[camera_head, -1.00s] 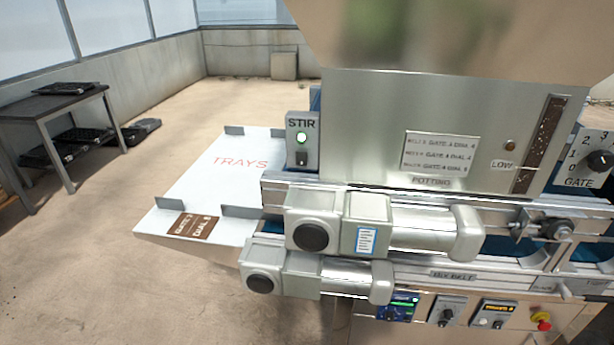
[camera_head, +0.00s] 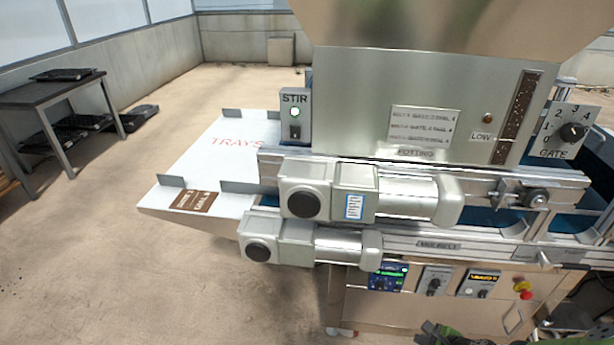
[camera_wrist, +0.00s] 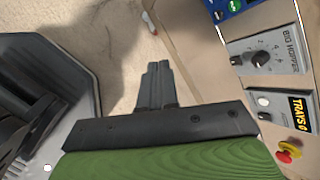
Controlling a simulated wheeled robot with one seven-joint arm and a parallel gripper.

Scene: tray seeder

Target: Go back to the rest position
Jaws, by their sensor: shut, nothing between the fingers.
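My gripper (camera_wrist: 157,82) is shut with nothing between its fingers. In the wrist view its dark fingers point over the bare floor, left of the seeder's lower control panel (camera_wrist: 265,58) and apart from it. In the head view only a dark and green part of my arm shows at the bottom edge, and the fingertips cannot be made out there. The tray seeder (camera_head: 420,110) fills the right of the head view, with its white tray shelf (camera_head: 225,150) on the left.
Motor housings (camera_head: 305,200) stick out from the seeder's front. A stir switch box (camera_head: 295,115) shows a lit lamp. A red stop button (camera_head: 523,287) sits low on the right. A dark table (camera_head: 50,90) with black trays stands at the far left. The floor (camera_head: 130,260) between is clear.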

